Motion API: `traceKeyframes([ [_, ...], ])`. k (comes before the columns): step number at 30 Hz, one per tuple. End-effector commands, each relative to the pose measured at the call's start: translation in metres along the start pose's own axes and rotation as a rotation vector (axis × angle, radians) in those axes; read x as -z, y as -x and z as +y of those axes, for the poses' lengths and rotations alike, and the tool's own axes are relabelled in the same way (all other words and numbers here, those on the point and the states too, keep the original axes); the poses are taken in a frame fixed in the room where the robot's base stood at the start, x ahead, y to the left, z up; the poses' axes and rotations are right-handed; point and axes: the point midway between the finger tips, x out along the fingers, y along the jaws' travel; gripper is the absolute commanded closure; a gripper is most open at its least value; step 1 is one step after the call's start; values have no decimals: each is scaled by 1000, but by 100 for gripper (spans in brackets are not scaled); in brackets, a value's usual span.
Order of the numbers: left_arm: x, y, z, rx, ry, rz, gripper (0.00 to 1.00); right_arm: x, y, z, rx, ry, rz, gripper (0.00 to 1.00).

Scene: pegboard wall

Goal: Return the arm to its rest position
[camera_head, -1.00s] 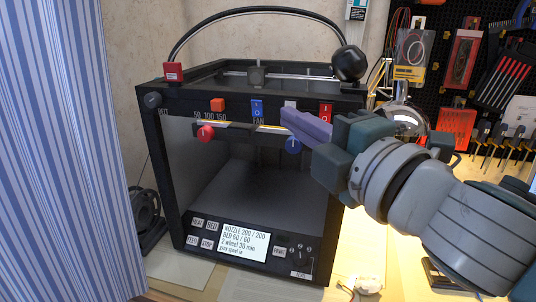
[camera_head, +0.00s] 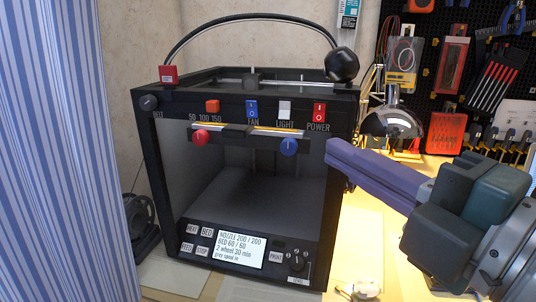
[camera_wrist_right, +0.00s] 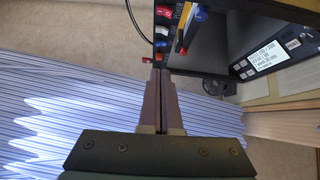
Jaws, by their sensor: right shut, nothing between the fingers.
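My right gripper (camera_head: 334,150) comes in from the right in the head view, with its purple fingers pointing left toward the printer's right front edge. Its fingers are together with nothing between them, which also shows in the right wrist view (camera_wrist_right: 160,75). The black 3D printer (camera_head: 347,190) stands in the middle. The fingertips overlap its right front post in the picture; I cannot tell the gap. The light switch (camera_head: 285,107), red power switch (camera_head: 319,113) and blue fan switch (camera_head: 252,109) are uncovered. My left gripper is not in view.
A striped blue curtain (camera_head: 65,150) hangs at the left. A chrome lamp (camera_head: 392,123) stands behind the right arm. A pegboard (camera_head: 420,60) with tools is at the back right. A small white object (camera_head: 360,289) lies on the lit tabletop in front.

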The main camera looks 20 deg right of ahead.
Motion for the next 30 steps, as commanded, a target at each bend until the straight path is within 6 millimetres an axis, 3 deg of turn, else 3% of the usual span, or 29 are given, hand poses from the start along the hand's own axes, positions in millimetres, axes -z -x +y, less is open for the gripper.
traceKeyframes([
  [7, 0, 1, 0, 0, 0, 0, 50, -1, 0, 0, 5, -11, -8, 100],
  [10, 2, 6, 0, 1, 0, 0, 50, -12, 2, -2, 44, -102, -75, 100],
  [14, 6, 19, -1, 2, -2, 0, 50, -41, 16, -20, 189, -402, -290, 100],
  [17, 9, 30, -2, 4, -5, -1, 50, -50, 44, -49, 361, -708, -500, 100],
  [21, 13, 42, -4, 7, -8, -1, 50, -31, 93, -85, 610, -1044, -748, 100],
  [26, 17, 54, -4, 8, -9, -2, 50, 12, 152, -100, 899, -1306, -976, 100],
  [27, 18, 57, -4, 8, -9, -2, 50, 25, 168, -100, 976, -1354, -1028, 100],
  [30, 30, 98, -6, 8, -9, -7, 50, 23, 167, -56, 974, -1351, -1030, 100],
])
